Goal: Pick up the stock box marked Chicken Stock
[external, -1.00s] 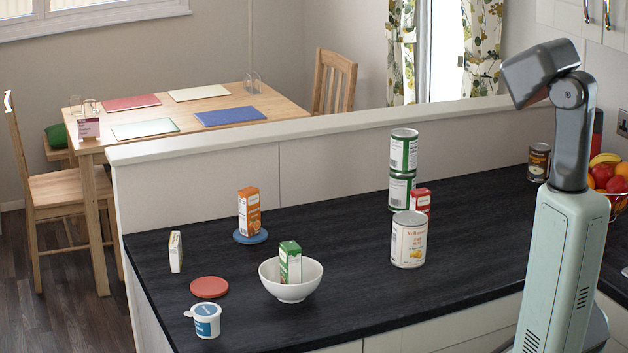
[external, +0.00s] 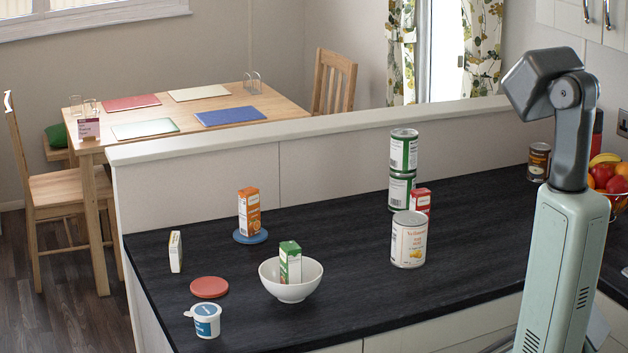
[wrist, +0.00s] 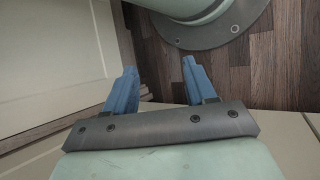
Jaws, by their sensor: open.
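Several small stock boxes stand on the dark counter in the external view; their lettering is too small to read, so I cannot tell which is marked Chicken Stock. An orange box (external: 249,212) stands on a blue coaster (external: 250,237). A green and white box (external: 290,262) stands in a white bowl (external: 291,286). A red box (external: 420,200) is partly hidden behind a large can. A whitish box (external: 175,252) stands at the left. My gripper (wrist: 159,66) shows only in the wrist view, its blue fingers apart and empty above the floor, away from the boxes.
The large can (external: 408,239) stands before two stacked green cans (external: 402,170). A red coaster (external: 209,287) and a white and blue tub (external: 206,321) are at front left. A brown can (external: 538,162) and fruit bowl (external: 612,198) are far right. The counter's middle is clear.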

